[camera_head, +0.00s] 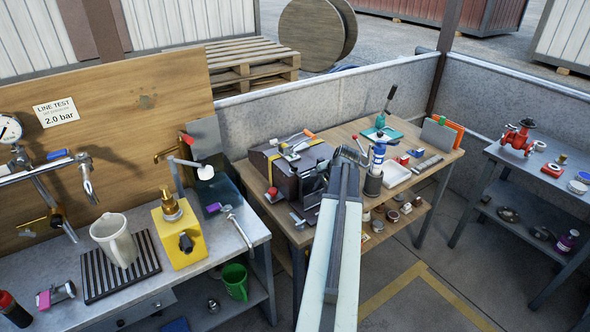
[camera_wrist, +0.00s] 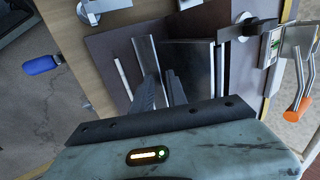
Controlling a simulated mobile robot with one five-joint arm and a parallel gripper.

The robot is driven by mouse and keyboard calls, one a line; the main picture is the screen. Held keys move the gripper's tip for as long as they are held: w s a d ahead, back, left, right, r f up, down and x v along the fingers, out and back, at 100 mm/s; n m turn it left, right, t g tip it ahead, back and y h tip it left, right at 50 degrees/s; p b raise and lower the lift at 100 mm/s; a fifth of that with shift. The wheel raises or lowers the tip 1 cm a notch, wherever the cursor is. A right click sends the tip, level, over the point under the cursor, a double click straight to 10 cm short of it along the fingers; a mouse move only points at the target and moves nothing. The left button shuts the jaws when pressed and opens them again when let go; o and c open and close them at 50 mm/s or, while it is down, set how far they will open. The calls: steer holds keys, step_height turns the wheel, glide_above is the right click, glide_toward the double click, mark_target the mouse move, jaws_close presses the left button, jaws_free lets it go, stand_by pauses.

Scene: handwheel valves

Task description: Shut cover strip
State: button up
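I cannot tell for sure which part is the cover strip. A dark brown machine-like box (camera_head: 285,165) with flat plates stands at the left of the middle wooden table. In the wrist view its brown plate (camera_wrist: 112,50) lies below my gripper (camera_wrist: 160,73). A narrow grey metal strip (camera_wrist: 146,52) lies just beyond the fingertips, and a dark flat panel (camera_wrist: 190,68) is to their right. My two dark fingers show a narrow gap with nothing visible between them. Contact with the strip cannot be told. In the head view my arm hides the fingertips.
Levers with orange handles (camera_wrist: 303,104) stand close to the right in the wrist view. A blue-handled part (camera_wrist: 42,65) is at left. On the table, a blue bottle (camera_head: 378,155), a white tray (camera_head: 396,173) and a green-based press (camera_head: 380,134) crowd the space right of my arm.

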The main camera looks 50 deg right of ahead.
steer(key=shift+s+a+f+b, duration=0.2)
steer(key=shift+s+a, duration=0.05)
steer(key=shift+s, duration=0.55)
steer(key=shift+s+a+f+b, duration=0.2)
steer(key=shift+s+a, duration=0.1)
steer(key=shift+s, duration=0.5)
steer(key=shift+s+a+f+b, duration=0.15)
steer(key=shift+s+a+f, duration=0.1)
steer(key=shift+s, duration=0.55)
steer(key=p+v, duration=0.6)
steer(key=v, duration=0.1)
steer(key=shift+r, duration=0.1)
steer(key=p+v, duration=0.7)
steer(key=shift+r, duration=0.35)
steer(key=shift+s, duration=0.1)
steer(key=shift+s, duration=0.1)
